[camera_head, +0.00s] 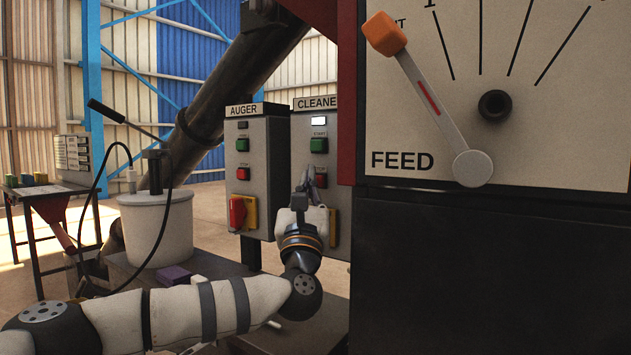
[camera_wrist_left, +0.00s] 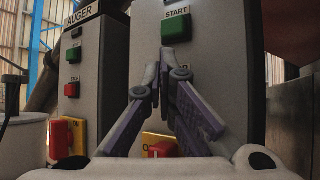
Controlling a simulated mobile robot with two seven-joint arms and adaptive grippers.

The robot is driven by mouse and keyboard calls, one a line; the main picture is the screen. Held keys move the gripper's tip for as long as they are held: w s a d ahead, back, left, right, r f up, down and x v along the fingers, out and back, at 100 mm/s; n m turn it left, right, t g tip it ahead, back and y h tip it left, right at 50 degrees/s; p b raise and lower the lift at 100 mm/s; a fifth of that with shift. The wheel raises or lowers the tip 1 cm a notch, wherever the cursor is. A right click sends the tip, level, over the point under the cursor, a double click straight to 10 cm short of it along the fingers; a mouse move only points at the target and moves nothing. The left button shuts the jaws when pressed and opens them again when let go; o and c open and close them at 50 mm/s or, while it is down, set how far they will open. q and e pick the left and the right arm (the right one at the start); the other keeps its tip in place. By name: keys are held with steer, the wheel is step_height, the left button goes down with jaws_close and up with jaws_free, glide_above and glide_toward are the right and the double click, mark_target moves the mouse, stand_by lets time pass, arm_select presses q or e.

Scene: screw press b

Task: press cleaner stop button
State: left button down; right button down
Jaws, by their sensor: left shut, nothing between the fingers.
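The cleaner control box (camera_head: 341,215) is a grey cabinet labelled "CLEANE", partly cut off by the red post at its right. Its red stop button (camera_head: 321,181) sits below the green start button (camera_head: 318,145). My left gripper (camera_head: 308,172) is shut and empty, its fingertips just in front of the cleaner box and beside the stop button in this view; I cannot tell whether they touch. In the left wrist view the shut fingers (camera_wrist_left: 165,62) point up below the green start button (camera_wrist_left: 176,28) and hide the stop button. My right gripper is not in view.
The auger box (camera_head: 257,150), with its own green and red buttons and red rotary switch (camera_head: 238,212), stands left of the cleaner box. A large feed panel (camera_head: 560,130) with an orange-knobbed lever fills the right. A white pot (camera_head: 157,235) stands at left.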

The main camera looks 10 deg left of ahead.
arm_select(q)
steer(key=shift+s+a, duration=0.15)
steer(key=shift+s, duration=0.3)
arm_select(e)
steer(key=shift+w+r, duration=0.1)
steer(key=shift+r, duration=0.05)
arm_select(q)
steer(key=s, duration=0.1)
steer(key=s+a+p, duration=0.1)
steer(key=s, duration=0.2)
steer(key=shift+s+a+p, duration=0.35)
steer(key=shift+p, duration=0.05)
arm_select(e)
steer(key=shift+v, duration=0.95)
